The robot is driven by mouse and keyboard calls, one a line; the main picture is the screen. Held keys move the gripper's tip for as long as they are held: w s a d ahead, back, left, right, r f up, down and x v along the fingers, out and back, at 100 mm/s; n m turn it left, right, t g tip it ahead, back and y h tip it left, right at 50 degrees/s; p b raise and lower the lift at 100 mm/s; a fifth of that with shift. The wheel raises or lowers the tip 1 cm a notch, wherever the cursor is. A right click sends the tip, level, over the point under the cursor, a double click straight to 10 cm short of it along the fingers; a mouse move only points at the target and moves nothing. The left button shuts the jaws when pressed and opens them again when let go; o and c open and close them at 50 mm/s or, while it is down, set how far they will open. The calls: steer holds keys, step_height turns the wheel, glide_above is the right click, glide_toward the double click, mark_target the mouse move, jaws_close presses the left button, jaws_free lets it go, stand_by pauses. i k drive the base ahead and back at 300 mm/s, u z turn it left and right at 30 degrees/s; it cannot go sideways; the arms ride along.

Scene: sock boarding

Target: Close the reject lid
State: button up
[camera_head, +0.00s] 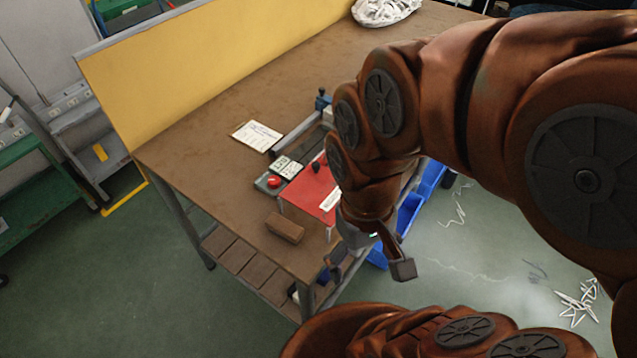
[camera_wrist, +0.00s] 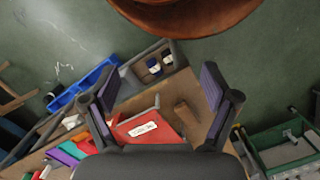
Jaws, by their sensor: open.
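A red panel with a white label (camera_head: 310,190), which I take to be the reject lid, is at the right edge of the brown table. A small black knob shows at its far side. Whether it is raised or shut is not clear. In the wrist view the red part (camera_wrist: 165,137) lies low between my fingers, its lower side hidden by my gripper body. My gripper (camera_head: 369,268) is open and empty, in front of and to the right of the red panel, apart from it. In the wrist view both fingers are spread wide (camera_wrist: 160,90).
A brown block (camera_head: 285,228) lies on the table near the red panel. A red button (camera_head: 274,182), a white sheet (camera_head: 257,134) and a yellow back panel (camera_head: 220,70) are beyond. Blue bins (camera_head: 408,213) hang at the table's right side. The table's left part is clear.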

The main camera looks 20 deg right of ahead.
mark_target(315, 191)
steer(key=u, duration=0.5)
steer(key=k, duration=1.15)
steer(key=u, duration=0.6)
steer(key=i, duration=0.8)
steer(key=u, duration=0.45)
